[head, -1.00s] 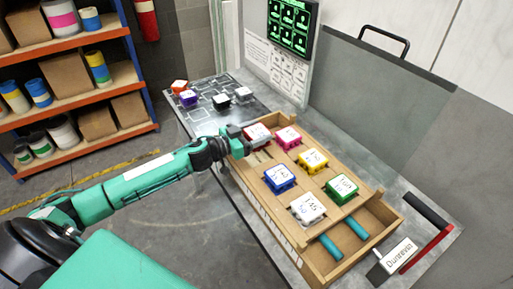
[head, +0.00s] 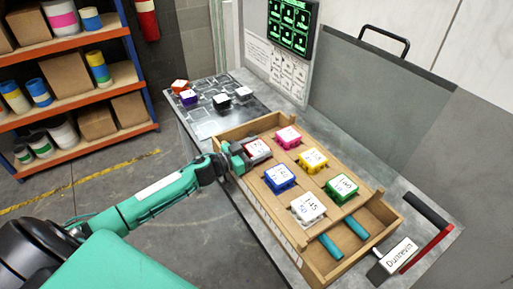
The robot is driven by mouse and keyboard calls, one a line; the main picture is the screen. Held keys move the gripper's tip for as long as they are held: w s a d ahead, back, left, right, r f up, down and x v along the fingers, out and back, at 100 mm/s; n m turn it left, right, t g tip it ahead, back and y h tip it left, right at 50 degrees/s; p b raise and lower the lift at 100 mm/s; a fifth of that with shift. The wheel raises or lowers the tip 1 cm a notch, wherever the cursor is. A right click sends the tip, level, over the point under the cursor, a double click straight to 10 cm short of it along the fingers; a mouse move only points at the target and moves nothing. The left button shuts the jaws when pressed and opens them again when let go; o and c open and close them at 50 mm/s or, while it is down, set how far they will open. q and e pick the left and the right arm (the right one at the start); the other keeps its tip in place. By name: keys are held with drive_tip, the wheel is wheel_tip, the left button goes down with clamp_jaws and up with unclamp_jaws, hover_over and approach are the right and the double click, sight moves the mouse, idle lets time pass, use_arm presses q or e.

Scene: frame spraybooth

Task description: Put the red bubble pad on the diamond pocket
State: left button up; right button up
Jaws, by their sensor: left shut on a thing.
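The red bubble pad (head: 257,147) with a white label is at the far left end of the wooden tray (head: 262,217). My left gripper (head: 246,156) is shut on it from its left side. I cannot tell whether the pad touches the tray floor. The dark board with outlined pockets (head: 207,130) lies beyond the tray, at the upper left of the bench. I cannot make out which outline is the diamond pocket. My right gripper is not in view.
The tray also holds pink (head: 288,137), yellow (head: 313,161), blue (head: 281,177), green (head: 342,187) and white (head: 308,209) pads, and two teal cylinders (head: 331,246). Several small pads, including a black one (head: 221,101), stand at the board's far side. The board's near part looks clear.

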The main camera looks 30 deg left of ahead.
use_arm(q)
drive_tip(key=o, duration=1)
drive_tip(key=shift+s+a, duration=0.25)
drive_tip(key=shift+s, duration=0.15)
drive_tip(key=b+v, duration=0.2)
drive_tip(key=v, duration=0.9)
drive_tip(key=shift+r+b, duration=0.1)
drive_tip(key=shift+b, duration=0.2)
drive_tip(key=shift+a, duration=0.1)
